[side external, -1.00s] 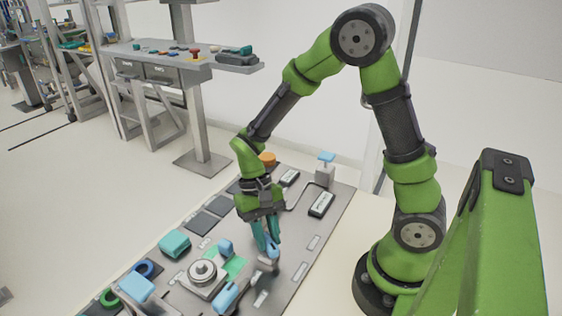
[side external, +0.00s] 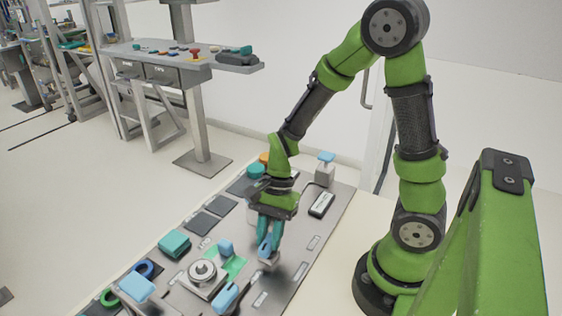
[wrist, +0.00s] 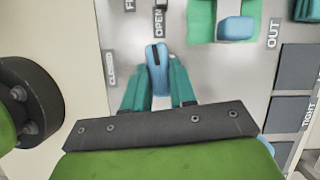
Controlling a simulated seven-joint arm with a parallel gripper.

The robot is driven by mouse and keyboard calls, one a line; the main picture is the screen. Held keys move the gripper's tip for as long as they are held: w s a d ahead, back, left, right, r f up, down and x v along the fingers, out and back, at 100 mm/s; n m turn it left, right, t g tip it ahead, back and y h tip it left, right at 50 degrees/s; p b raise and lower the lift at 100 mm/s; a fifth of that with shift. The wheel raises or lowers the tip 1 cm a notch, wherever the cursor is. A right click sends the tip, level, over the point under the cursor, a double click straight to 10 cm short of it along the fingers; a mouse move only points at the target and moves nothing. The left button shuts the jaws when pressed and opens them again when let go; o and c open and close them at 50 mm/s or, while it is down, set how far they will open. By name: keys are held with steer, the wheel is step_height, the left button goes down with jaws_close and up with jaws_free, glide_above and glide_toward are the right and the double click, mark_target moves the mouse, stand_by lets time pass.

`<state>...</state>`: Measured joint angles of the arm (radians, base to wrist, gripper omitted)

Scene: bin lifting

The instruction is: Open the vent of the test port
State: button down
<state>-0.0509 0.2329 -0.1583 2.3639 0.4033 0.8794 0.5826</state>
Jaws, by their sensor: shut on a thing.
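A blue lever handle (wrist: 157,56) with a dark slot in its top stands on the grey panel. The word CLOSED (wrist: 111,68) is to its left in the wrist view, and OPEN (wrist: 159,18) is just beyond its tip. My gripper (wrist: 156,78) is shut on this handle, with a teal finger on each side. In the side view my gripper (side external: 268,242) is low over the panel, the blue handle (side external: 264,251) between its fingers. The fingers hide part of the handle, and its pivot is hard to make out.
A round metal fitting (side external: 202,271) and a blue-topped part on a green patch (side external: 233,266) sit left of my gripper. Other blue and teal parts lie along the panel (side external: 301,250).

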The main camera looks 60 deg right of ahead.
steer(key=shift+s+a+f+m, duration=0.1)
steer(key=shift+s+f+m, duration=0.1)
steer(key=shift+m, duration=0.4)
steer(key=shift+m+t, duration=0.3)
steer(key=c, duration=0.9)
jaws_free()
steer(key=shift+w, duration=0.1)
steer(key=shift+r, duration=0.1)
steer(key=v, duration=1.7)
